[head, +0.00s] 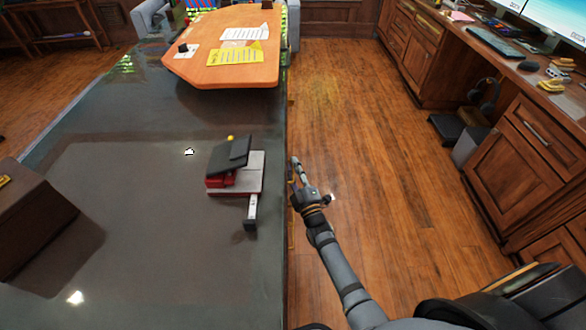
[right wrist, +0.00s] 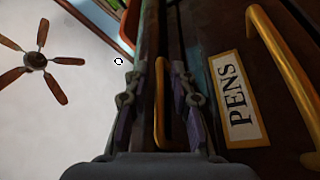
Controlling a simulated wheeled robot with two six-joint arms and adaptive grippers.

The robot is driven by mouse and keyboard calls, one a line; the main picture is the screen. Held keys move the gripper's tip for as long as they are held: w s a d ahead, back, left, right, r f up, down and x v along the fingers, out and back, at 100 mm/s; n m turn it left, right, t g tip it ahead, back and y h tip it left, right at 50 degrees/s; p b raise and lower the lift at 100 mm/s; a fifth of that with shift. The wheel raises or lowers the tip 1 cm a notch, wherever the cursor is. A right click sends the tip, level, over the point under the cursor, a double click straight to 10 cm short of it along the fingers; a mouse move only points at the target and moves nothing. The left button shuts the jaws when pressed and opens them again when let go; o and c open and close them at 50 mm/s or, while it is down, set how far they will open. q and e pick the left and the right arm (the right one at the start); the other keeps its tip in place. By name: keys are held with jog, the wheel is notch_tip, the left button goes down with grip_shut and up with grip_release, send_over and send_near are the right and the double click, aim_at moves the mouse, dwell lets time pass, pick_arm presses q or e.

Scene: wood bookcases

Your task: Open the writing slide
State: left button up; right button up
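My right gripper (head: 294,172) is low beside the right edge of the dark glossy desk (head: 100,250) in the head view. In the right wrist view, its two fingers (right wrist: 160,88) are apart, one on each side of a yellow bar handle (right wrist: 159,105). A gap shows between the handle and each finger. The handle appears to be on a narrow dark wood front, which may be the writing slide; its edges are hard to tell. The desk's side face is hidden in the head view. My left gripper is not in view.
A drawer front with a "PENS" label (right wrist: 238,98) and a larger yellow handle (right wrist: 285,75) is beside the gripper. A grey and red desk tool (head: 236,165) stands on the desktop. The wood floor (head: 400,200) right of the desk is clear up to the cabinets (head: 525,180).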

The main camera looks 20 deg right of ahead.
grip_shut()
